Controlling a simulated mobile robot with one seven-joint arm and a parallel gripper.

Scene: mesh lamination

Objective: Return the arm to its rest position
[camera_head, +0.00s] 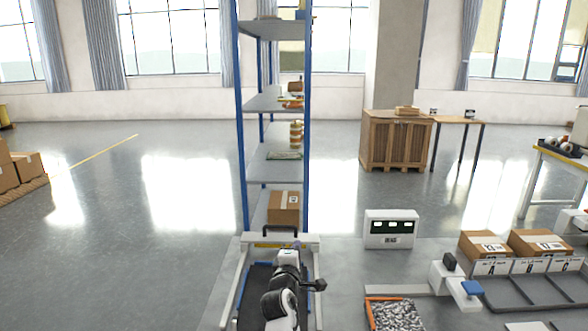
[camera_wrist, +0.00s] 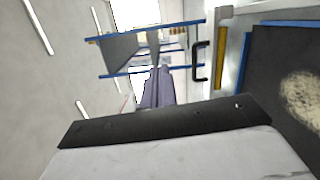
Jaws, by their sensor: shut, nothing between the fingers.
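My arm (camera_head: 281,303) is folded at the bottom centre of the head view, over the dark bed of the laminating frame. The finger detail is too small to make out there. In the wrist view a pale body with a dark bar (camera_wrist: 165,121) fills the lower part; I cannot tell what it is. The frame's black handle (camera_head: 281,230) stands behind the arm, and it also shows in the wrist view (camera_wrist: 199,62).
A blue-post shelf (camera_head: 240,130) rises behind the frame. On the right stand a white display box (camera_head: 391,242), an orange-rimmed tray of grey pieces (camera_head: 396,315), cardboard boxes (camera_head: 486,246) and dark bins (camera_head: 535,291). A wooden crate (camera_head: 395,145) stands farther back.

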